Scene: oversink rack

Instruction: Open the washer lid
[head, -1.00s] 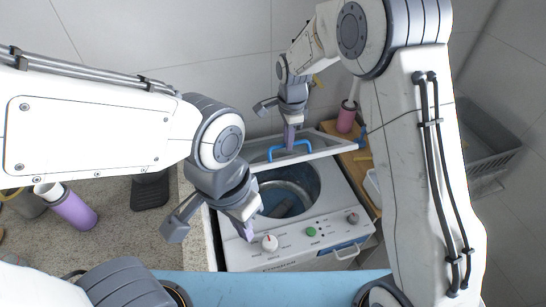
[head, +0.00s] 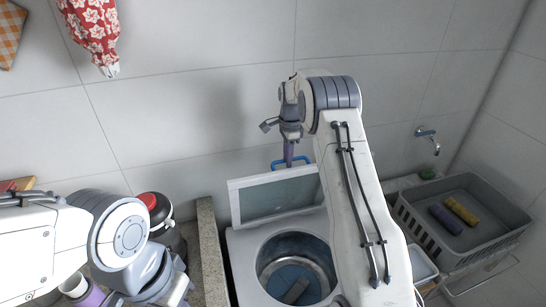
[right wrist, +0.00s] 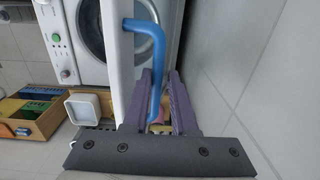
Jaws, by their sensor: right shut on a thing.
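The washer (head: 245,265) is white, with its round drum opening (head: 298,262) uncovered and dark cloth inside. Its framed lid (head: 275,197) with a translucent panel stands raised at the back, steeply tilted. A blue handle (head: 280,163) is on the lid's top edge; the handle (right wrist: 157,45) also shows in the right wrist view. My right gripper (head: 289,158) is shut on this handle, its purple fingers (right wrist: 158,78) on both sides of it. My left gripper (head: 165,292) is low at the left, away from the washer; its fingers are partly cut off.
A grey crate (head: 405,210) with a yellow and a dark roll stands at the right. A stone counter edge (head: 209,250) runs left of the washer, with a red-lidded container (head: 160,225) beyond it. The tiled wall (head: 200,110) is close behind the lid.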

